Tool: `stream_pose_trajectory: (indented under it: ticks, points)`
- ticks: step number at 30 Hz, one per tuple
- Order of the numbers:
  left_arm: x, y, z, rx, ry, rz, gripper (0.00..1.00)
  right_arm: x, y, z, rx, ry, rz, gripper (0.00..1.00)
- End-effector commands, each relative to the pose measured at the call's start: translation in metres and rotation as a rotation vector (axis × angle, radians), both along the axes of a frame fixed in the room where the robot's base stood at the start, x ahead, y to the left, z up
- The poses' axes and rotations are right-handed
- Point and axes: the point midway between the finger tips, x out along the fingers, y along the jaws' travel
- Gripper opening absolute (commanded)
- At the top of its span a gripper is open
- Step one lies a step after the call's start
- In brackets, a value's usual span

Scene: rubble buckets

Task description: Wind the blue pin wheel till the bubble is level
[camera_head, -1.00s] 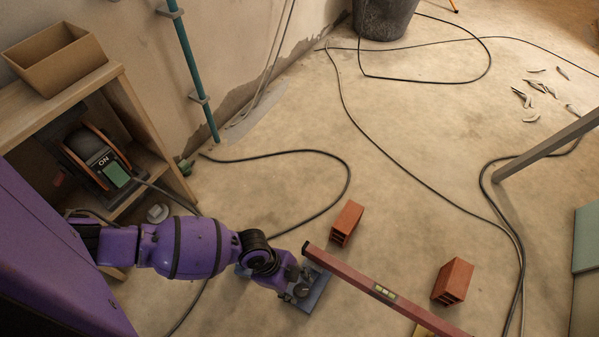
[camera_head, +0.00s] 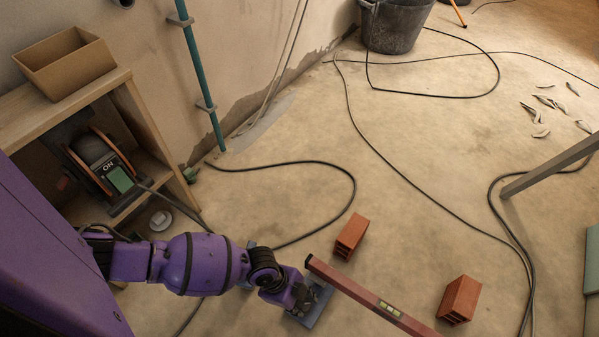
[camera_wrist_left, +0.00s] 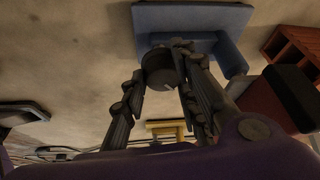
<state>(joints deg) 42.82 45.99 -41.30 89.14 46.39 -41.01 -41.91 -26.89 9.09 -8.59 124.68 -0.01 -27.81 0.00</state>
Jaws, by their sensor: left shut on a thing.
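The wheel (camera_wrist_left: 160,70) is a dark round knob in front of the blue stand (camera_wrist_left: 190,18) in the left wrist view. My left gripper (camera_wrist_left: 165,76) is shut on this wheel, one finger on each side. In the head view, my left gripper (camera_head: 303,297) is low at the centre, partly covering the blue stand (camera_head: 318,310). A long red spirit level (camera_head: 350,287) has its far end beside the gripper and runs to the lower right. Its yellow-green vial (camera_head: 390,308) is too small to read the bubble. My right gripper is not in view.
Black cable (camera_head: 345,175) loops over the floor. A wooden shelf (camera_head: 150,125) with a cable reel (camera_head: 95,155) stands left. A dark bucket (camera_head: 395,25) is at the back.

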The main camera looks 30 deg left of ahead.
Motion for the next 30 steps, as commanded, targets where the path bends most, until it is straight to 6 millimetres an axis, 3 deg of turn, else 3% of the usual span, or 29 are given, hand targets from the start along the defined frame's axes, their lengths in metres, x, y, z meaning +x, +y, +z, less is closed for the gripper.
stream_pose_trajectory:
  ticks: [6, 13, 14, 17, 26, 30]
  points:
    - [-0.006, -0.005, 0.001, -0.005, 0.008, 0.095, 0.02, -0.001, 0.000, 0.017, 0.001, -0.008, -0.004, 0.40]
    - [-0.007, -0.005, -0.001, -0.006, 0.009, 0.098, 0.02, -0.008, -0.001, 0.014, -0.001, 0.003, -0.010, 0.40]
    - [-0.007, -0.005, -0.001, -0.006, 0.009, 0.098, 0.29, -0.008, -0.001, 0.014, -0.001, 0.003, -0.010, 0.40]
    - [-0.006, -0.005, -0.001, -0.006, 0.009, 0.098, 0.42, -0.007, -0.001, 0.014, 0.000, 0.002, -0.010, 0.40]
    - [-0.004, -0.003, 0.000, -0.004, 0.005, 0.098, 0.42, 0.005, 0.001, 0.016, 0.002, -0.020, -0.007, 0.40]
    - [-0.005, 0.002, 0.010, -0.002, 0.004, 0.098, 0.42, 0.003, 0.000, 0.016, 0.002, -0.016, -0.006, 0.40]
